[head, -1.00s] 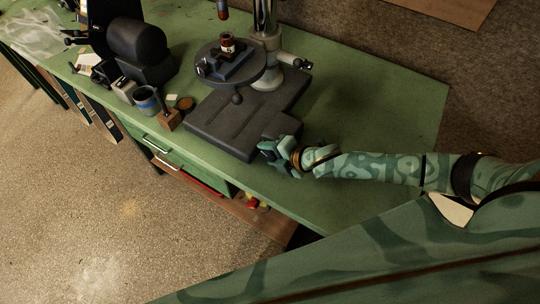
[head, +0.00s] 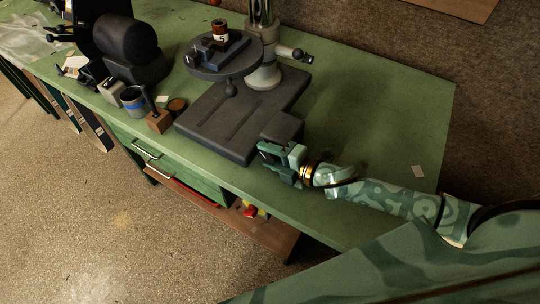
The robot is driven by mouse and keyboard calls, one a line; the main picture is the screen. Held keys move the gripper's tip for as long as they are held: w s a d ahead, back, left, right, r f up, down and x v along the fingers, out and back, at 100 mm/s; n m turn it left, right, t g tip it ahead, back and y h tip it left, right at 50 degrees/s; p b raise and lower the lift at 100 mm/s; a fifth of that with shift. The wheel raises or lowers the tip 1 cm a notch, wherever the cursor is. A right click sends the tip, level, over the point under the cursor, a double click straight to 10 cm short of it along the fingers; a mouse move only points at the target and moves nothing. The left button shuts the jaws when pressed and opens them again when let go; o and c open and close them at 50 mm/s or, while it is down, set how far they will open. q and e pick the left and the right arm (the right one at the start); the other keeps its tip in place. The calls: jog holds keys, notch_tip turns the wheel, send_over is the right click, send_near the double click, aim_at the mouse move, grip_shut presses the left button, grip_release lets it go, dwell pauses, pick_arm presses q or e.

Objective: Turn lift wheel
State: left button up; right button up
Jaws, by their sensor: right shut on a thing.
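The drill press stands on the green bench, with a dark slotted base plate (head: 225,115), a round table (head: 205,68) and a metal column (head: 262,40). A dark block (head: 283,125) sits at the base plate's front right corner. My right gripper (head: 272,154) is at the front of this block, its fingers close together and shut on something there. The lift wheel is hidden by the gripper, so I cannot make out its rim or angle. My left gripper is not in view.
A small jar (head: 220,32) stands on the round table. A crank handle (head: 307,58) sticks out right of the column. A blue-banded cup (head: 133,101) and a wooden block (head: 159,121) are left of the base. The bench right of the press (head: 370,110) is mostly clear.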

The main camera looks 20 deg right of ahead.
jog(key=o, duration=0.7)
jog(key=p+v, duration=0.1)
jog(key=v, duration=1.5)
jog(key=shift+s+d+p, duration=0.1)
jog(key=shift+d+p, duration=0.05)
jog(key=shift+p, duration=0.15)
jog(key=shift+o, duration=1.4)
